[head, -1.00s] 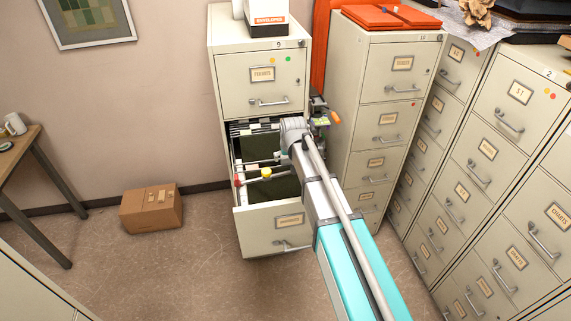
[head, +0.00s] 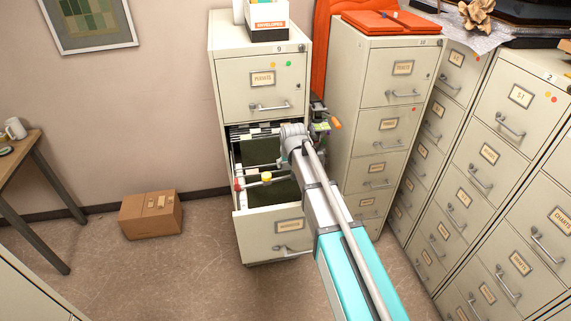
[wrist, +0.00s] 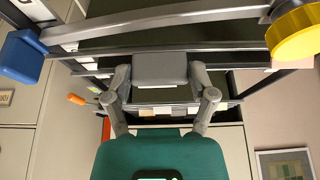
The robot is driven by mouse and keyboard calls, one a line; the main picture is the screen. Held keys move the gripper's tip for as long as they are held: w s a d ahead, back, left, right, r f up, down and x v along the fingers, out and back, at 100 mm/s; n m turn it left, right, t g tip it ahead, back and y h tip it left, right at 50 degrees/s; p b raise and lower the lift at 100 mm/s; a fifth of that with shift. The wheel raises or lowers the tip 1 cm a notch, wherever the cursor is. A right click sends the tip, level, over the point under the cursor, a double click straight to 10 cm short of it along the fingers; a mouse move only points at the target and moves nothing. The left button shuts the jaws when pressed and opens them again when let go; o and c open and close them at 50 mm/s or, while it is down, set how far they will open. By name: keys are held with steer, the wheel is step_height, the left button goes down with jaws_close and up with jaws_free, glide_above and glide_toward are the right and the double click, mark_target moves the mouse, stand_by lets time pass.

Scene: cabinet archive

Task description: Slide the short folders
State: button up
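The open drawer (head: 268,228) of cabinet 9 is pulled out and holds hanging folders. A dark green folder (head: 260,151) stands toward the back, with white tabs behind it. More dark green folder surface (head: 284,193) shows toward the drawer front. My gripper (wrist: 160,78) reaches over the drawer from the right, and my arm hides part of it in the head view. In the wrist view its two fingers stand apart on either side of a grey block (wrist: 160,68). I cannot tell whether they touch it.
Cabinet 10 (head: 375,130) stands close on the right, with more cabinets beyond. A cardboard box (head: 150,216) lies on the floor at left, near a table (head: 22,148). Floor between the box and drawer is clear. A box of envelopes (head: 267,20) stands on cabinet 9.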

steer(key=c, duration=0.4)
steer(key=w+a, duration=0.1)
steer(key=w, duration=0.3)
steer(key=w+a, duration=0.1)
steer(key=w, duration=0.4)
steer(key=w+a, duration=0.2)
steer(key=w, duration=0.2)
steer(key=shift+w, duration=0.4)
steer(key=shift+c, duration=0.2)
steer(key=o, duration=1.3)
steer(key=shift+w+a+f, duration=0.1)
steer(key=shift+f, duration=0.05)
steer(key=shift+c, duration=0.2)
